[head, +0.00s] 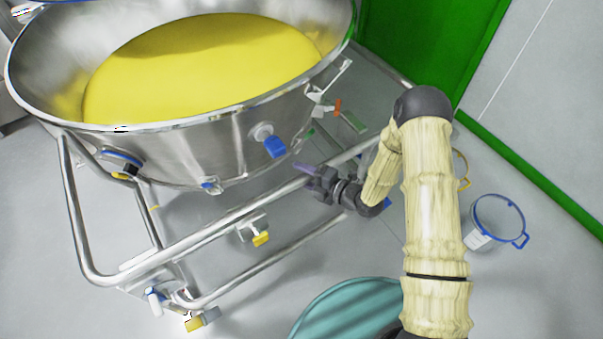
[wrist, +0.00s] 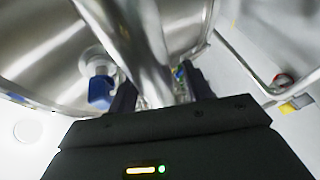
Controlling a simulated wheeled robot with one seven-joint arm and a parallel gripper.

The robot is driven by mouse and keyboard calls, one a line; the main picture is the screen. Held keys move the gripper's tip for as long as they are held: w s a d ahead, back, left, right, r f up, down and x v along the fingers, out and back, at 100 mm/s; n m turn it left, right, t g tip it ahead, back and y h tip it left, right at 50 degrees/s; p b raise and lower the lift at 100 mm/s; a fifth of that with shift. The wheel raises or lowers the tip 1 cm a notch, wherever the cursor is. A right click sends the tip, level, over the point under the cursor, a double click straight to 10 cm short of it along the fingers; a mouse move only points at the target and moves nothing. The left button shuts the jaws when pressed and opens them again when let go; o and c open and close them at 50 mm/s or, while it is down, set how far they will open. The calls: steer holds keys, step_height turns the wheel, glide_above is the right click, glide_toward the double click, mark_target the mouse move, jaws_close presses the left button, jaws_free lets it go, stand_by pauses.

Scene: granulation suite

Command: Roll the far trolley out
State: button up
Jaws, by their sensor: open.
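A steel trolley with a tubular push bar (head: 215,231) carries a large round steel bowl (head: 200,152) filled with yellow material (head: 200,70). My gripper (head: 308,172) is at the right part of the push bar, beside the bowl's blue-capped fitting (head: 275,147). In the wrist view the steel bar (wrist: 137,45) runs between the open fingers (wrist: 155,92). I cannot tell whether either finger touches it. The blue fitting (wrist: 100,92) shows just left of the fingers. Casters with yellow pedals (head: 194,323) show at the trolley's lower front.
A clear bucket with a blue rim (head: 499,222) stands on the floor at right. A teal round lid or drum (head: 350,305) is at the bottom, close to my arm. A green door (head: 425,40) and green skirting (head: 540,180) bound the back right.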

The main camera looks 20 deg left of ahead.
steer(key=shift+w+a, duration=0.15)
steer(key=shift+a, duration=0.25)
jaws_close()
steer(key=shift+d, duration=0.1)
steer(key=shift+d+f, duration=0.1)
